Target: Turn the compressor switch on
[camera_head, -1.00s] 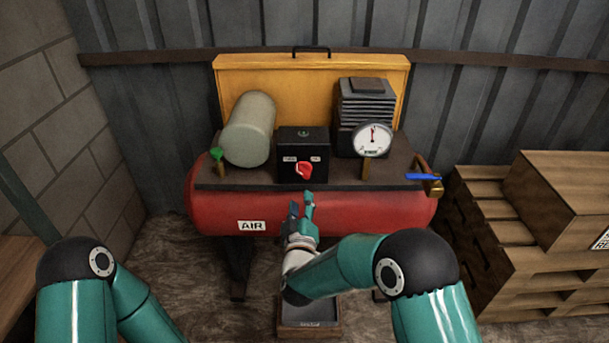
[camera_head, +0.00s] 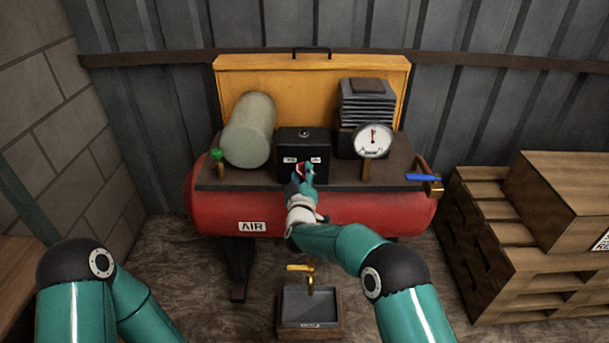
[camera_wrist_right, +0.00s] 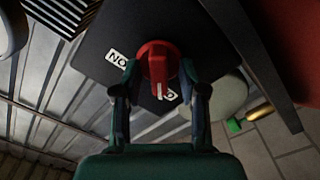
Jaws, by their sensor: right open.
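The compressor is a red tank (camera_head: 345,213) marked AIR with a dark top plate. A black switch box (camera_head: 292,143) stands on the plate and carries a red rotary knob (camera_wrist_right: 158,64). In the head view my right gripper (camera_head: 302,172) covers most of the knob. In the right wrist view the gripper (camera_wrist_right: 158,80) is open, with one finger on each side of the knob. Contact cannot be told. White labels flank the knob; one reads "ON". The knob's white mark points toward the other label, which is partly hidden. My left gripper is out of view.
A pressure gauge (camera_head: 373,140) stands right of the box, and a grey-green cylinder (camera_head: 249,129) stands left. A blue-handled valve (camera_head: 424,178) sits at the tank's right end. Wooden pallets (camera_head: 490,230) stand at right.

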